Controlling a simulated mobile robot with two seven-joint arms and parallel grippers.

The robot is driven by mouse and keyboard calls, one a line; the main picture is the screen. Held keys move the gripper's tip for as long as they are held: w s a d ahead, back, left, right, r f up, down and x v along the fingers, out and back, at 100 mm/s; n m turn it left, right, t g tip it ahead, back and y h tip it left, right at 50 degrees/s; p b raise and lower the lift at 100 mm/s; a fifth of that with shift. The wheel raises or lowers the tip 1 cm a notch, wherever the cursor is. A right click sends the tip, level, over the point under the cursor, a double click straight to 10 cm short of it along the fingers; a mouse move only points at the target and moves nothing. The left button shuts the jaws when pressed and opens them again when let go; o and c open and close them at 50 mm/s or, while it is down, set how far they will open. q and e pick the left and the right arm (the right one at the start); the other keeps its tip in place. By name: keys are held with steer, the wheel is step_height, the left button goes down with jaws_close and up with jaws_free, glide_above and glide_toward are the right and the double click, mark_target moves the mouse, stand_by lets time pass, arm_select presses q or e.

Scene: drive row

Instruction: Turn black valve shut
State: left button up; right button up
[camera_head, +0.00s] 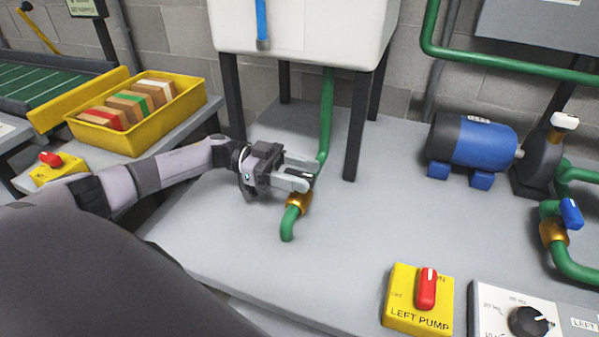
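My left gripper (308,176) reaches in from the left to the green pipe below the white tank. Its two grey fingers are spread with a gap between them, at the top of a brass valve body (298,203). A small dark part, likely the black valve's handle, shows between the fingertips. The fingers hide most of it, so its angle is unclear. I cannot tell whether the fingers press on it or only stand around it. My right gripper is not in view.
The white tank (300,30) stands on dark legs just behind the gripper. A blue-handled valve (571,213) and a blue motor (475,143) are at the right. The left pump switch (405,310) is in front. A yellow bin (150,125) is at the left. The middle tabletop is clear.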

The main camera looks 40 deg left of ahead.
arm_select(q)
steer(key=b+v, duration=0.1)
steer(key=v, duration=0.6)
steer(key=shift+a, duration=0.1)
stand_by(0.4)
